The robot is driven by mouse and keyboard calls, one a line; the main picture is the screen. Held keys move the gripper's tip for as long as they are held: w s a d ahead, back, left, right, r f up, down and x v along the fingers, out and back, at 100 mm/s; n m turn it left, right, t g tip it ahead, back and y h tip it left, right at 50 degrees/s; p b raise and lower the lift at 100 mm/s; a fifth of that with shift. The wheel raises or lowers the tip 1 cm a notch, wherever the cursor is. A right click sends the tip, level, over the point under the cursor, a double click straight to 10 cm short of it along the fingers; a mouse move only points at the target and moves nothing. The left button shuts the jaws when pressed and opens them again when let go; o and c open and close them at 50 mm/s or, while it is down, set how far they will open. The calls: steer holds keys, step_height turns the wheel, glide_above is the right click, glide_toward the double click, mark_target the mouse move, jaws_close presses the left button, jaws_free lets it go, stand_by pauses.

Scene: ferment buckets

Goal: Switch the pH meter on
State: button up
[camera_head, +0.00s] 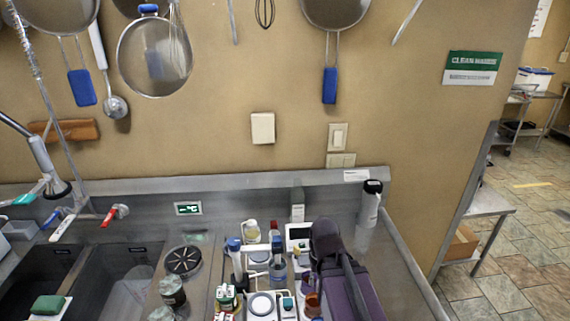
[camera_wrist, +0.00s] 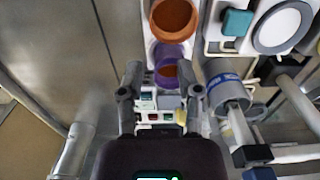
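The pH meter appears to be the white unit (camera_head: 298,231) with a dark screen in the head view, standing at the back of the counter and partly covered by my arm. In the wrist view, a white panel (camera_wrist: 148,103) with small green and red marks lies between and below my fingers; it looks like the meter's front. My gripper (camera_wrist: 161,77) is open, with its two fingers spread around the panel and nothing held. Whether a finger touches it I cannot tell. In the head view my dark arm hides the fingertips.
An orange cup (camera_wrist: 173,18) and a purple cup (camera_wrist: 166,55) stand close to the fingertips. A grey cylinder (camera_wrist: 230,95) with a blue band is close to the right finger. A black-capped white bottle (camera_head: 370,205) stands at the back. Bare steel counter (camera_wrist: 60,45) lies left in the wrist view.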

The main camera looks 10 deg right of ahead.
steer(key=w+d+r+n+p, duration=0.2)
steer(key=w+d+r+p, duration=0.1)
steer(key=w, duration=0.7)
steer(key=w+d+r+n+p, duration=0.2)
steer(key=w+d+r+p, duration=0.1)
steer(key=w, duration=0.8)
steer(key=shift+d, duration=0.5)
steer(key=shift+w+f, duration=0.1)
steer(key=shift+f, duration=0.2)
step_height(320, 180, down, 13)
steer(key=b, duration=1.4)
steer(key=shift+f, duration=0.15)
jaws_close()
